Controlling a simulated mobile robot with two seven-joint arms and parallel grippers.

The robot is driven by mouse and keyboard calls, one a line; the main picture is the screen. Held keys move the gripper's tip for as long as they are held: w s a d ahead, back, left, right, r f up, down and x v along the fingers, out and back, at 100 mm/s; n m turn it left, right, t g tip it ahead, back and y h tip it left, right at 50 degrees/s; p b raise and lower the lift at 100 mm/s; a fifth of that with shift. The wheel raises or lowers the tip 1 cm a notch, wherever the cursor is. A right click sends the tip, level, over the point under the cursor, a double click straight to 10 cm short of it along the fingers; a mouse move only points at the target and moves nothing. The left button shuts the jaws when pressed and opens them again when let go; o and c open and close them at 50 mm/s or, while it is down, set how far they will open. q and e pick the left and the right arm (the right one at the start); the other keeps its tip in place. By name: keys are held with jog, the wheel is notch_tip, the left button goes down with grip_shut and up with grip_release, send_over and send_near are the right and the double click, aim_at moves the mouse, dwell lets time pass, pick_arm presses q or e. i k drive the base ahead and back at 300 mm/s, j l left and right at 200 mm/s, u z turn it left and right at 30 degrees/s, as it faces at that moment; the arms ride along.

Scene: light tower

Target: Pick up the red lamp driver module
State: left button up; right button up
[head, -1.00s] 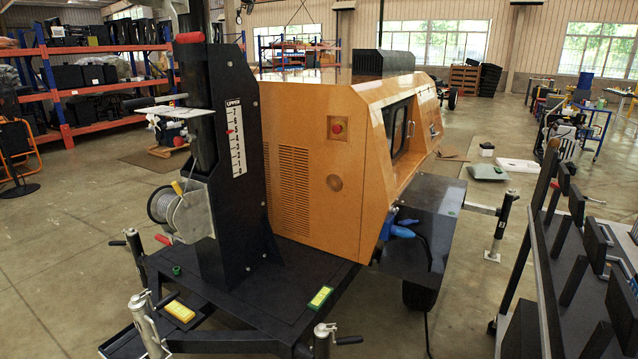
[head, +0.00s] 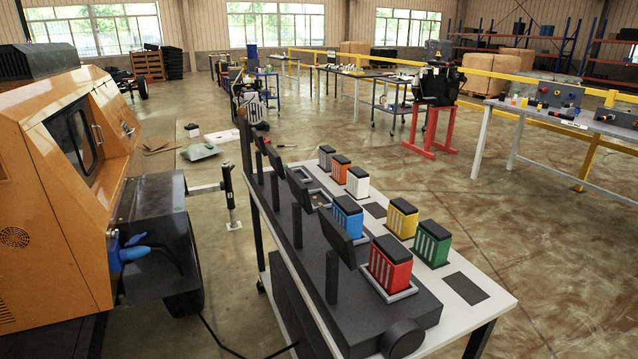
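The red lamp driver module (head: 391,263) stands upright at the near end of a long dark rack (head: 290,235) on a white-topped table (head: 503,297). It has a black top and pale vertical ribs and sits in a light grey frame. A blue module (head: 347,217) stands just behind it in the same rack. Yellow (head: 402,218) and green (head: 432,243) modules stand to its right on the white surface. Neither of my grippers is in the head view.
Orange (head: 340,168), white (head: 358,182) and grey (head: 326,158) modules stand farther back. Dark upright panels line the rack's left side. The orange generator trailer (head: 60,180) is at left, with its wheel near the table. Open floor (head: 560,220) lies to the right.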

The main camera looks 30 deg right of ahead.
aim_at(391, 265)
jog(key=i+z, duration=0.15)
jog(key=z, duration=0.3)
jog(key=i+j+z, duration=0.1)
jog(key=z, duration=0.35)
jog(key=i+j+z, duration=0.1)
jog(key=z, duration=0.3)
